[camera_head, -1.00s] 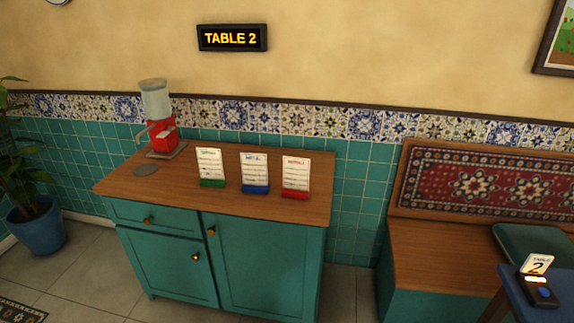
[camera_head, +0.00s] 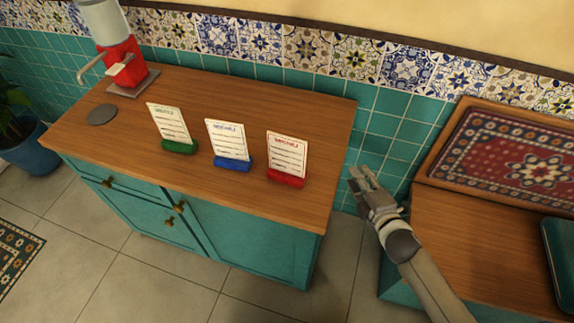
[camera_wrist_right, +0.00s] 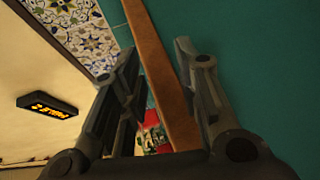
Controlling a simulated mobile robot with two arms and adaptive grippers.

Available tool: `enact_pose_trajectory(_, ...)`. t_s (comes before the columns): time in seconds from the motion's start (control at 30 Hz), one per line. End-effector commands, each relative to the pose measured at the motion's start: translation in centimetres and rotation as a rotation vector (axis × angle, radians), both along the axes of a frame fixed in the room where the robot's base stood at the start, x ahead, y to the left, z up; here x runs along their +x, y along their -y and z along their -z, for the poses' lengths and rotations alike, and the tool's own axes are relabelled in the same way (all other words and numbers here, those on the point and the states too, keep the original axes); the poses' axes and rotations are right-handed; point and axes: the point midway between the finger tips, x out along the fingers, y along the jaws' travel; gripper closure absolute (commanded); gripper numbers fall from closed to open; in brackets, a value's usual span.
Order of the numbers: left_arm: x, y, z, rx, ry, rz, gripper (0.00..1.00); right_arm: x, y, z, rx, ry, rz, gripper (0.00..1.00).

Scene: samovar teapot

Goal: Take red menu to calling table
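The red menu (camera_head: 286,158) is a white card standing in a red base, near the right end of the wooden counter top. In the head view my right gripper (camera_head: 361,177) is to the right of the red menu, just past the counter's right edge and apart from it. In the right wrist view the fingers of my right gripper (camera_wrist_right: 160,75) are spread open, with nothing held between them. The "TABLE 2" sign (camera_wrist_right: 47,106) glows orange at the left of the wrist view. The calling table itself is out of view now. My left gripper is not in view.
A blue menu (camera_head: 229,144) and a green menu (camera_head: 171,128) stand left of the red one. A red dispenser (camera_head: 124,62) is at the back left of the teal cabinet (camera_head: 258,240). A wooden bench (camera_head: 480,235) with a patterned backrest is at the right.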

Motion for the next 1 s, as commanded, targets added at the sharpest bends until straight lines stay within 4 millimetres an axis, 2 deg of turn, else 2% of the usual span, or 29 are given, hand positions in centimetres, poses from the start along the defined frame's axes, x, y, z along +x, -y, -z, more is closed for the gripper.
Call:
enact_pose_trajectory(0.03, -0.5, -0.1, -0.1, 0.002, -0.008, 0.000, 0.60, 1.0, -1.0, -3.7, -0.094, 0.116, -0.079, 0.70)
enact_pose_trajectory(0.1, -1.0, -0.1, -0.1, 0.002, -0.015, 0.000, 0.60, 1.5, -2.6, -7.5, -0.228, 0.263, -0.184, 0.70)
enact_pose_trajectory(0.27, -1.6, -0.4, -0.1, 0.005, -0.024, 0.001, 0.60, 1.6, -5.3, -11.3, -0.504, 0.540, -0.406, 0.70)
enact_pose_trajectory(0.4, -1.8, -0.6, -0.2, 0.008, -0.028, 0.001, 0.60, 0.2, -7.7, -13.7, -0.770, 0.821, -0.619, 0.70)
enact_pose_trajectory(0.53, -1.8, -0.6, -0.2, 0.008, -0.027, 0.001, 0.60, -1.7, -9.0, -14.4, -0.978, 1.056, -0.794, 0.70)
enact_pose_trajectory(0.7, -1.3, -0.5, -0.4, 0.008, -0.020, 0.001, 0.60, -3.4, -9.5, -14.4, -1.104, 1.224, -0.917, 0.70)
enact_pose_trajectory(1.0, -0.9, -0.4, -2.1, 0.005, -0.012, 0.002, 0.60, -2.2, -13.5, -14.6, -1.122, 1.254, -0.936, 0.70)
